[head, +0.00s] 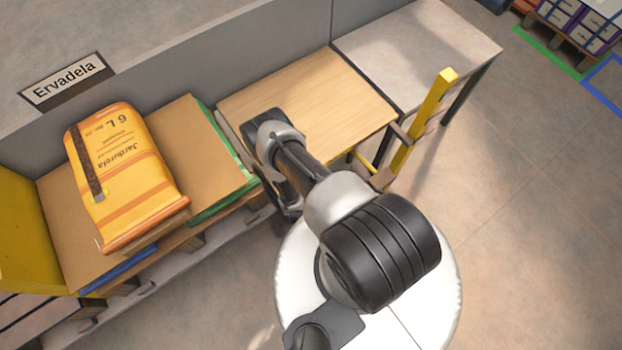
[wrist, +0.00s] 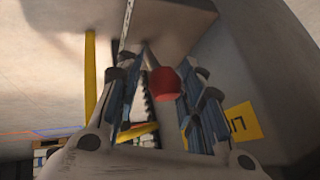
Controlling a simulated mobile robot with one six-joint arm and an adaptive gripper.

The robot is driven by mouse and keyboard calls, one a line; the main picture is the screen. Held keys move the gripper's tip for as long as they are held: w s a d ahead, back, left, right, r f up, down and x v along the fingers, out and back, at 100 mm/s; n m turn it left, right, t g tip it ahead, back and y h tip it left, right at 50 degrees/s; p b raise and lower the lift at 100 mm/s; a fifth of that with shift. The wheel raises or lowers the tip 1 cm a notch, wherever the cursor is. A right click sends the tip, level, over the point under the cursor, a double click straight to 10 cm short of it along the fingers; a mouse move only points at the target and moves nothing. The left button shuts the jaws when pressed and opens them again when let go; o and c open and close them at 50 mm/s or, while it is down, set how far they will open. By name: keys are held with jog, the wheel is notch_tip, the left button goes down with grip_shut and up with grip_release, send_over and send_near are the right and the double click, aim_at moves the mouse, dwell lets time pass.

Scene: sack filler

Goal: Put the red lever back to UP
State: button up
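The red lever shows in the wrist view as a round red knob (wrist: 164,82) on a thin grey rod, below the grey underside of a box or table. My gripper (wrist: 162,72) is open, with one finger on each side of the knob. Gaps seem to remain between knob and pads; contact is hard to judge. A yellow label (wrist: 243,121) with dark letters lies right of the knob, partly behind the right finger. Whether the lever stands up or down I cannot tell. In the head view my arm hides the lever and most of my gripper.
A wooden tabletop (head: 310,105) lies beside my arm, with a grey table (head: 420,50) behind it. A yellow post (head: 424,120) stands at its right. An orange sack (head: 125,175) lies on cardboard at the left. Floor (head: 520,230) is clear on the right.

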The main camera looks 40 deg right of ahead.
jog(key=shift+o, duration=1.1)
jog(key=shift+w, duration=0.1)
jog(key=shift+a+r, duration=0.1)
jog(key=shift+a+r, duration=0.1)
jog(key=v, duration=1.1)
jog(key=shift+r, duration=0.25)
jog(key=shift+s+a, duration=0.1)
jog(key=shift+s, duration=0.15)
